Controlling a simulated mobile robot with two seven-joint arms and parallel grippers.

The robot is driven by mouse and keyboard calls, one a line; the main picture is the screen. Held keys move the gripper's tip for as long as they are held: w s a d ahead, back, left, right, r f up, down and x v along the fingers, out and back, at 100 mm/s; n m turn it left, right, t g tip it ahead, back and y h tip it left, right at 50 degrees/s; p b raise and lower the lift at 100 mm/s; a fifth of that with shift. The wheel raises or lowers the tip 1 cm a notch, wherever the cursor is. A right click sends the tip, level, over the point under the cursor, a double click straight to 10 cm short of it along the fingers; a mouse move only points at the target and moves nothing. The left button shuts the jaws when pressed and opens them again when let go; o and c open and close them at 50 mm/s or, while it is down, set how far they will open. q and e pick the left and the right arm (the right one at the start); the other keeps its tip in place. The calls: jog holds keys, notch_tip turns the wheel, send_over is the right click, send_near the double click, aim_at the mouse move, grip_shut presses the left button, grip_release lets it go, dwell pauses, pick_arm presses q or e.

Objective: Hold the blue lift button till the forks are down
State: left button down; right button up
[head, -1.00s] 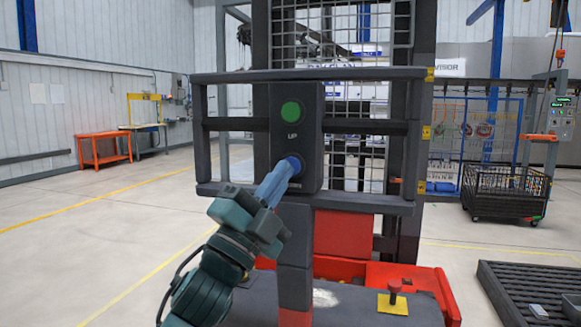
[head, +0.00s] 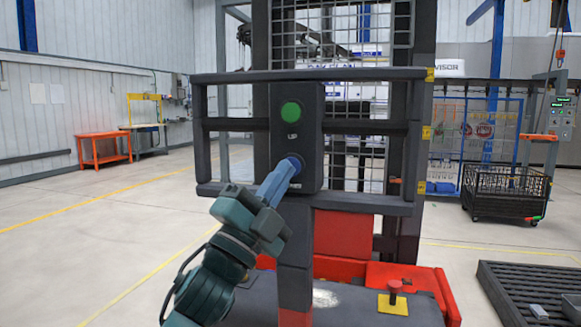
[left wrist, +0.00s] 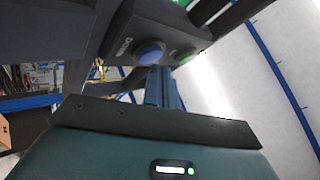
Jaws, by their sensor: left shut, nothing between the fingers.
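The blue lift button (head: 295,163) sits low on a dark control box (head: 311,140), below a green button (head: 291,112) marked UP. My left gripper (head: 291,169) is shut and empty, its blue fingers reaching up to the blue button with the tips at its face. The blue button also shows in the left wrist view (left wrist: 150,53), just beyond the shut fingers (left wrist: 160,85); I cannot tell how far it is pressed. The forks cannot be made out in these views. My right gripper is not in view.
A dark rail frame (head: 370,128) surrounds the control box, with a mesh mast behind it. A red emergency knob (head: 394,287) on a yellow plate stands below right. A black wire cart (head: 507,191) and a slatted dark pallet (head: 530,290) are at the right.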

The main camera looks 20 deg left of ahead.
pick_arm(q)
jog(key=shift+w, duration=0.15)
dwell(0.3)
jog(key=shift+w, duration=0.4)
dwell(1.0)
dwell(0.6)
jog(key=shift+s, duration=0.8)
jog(key=shift+s, duration=0.1)
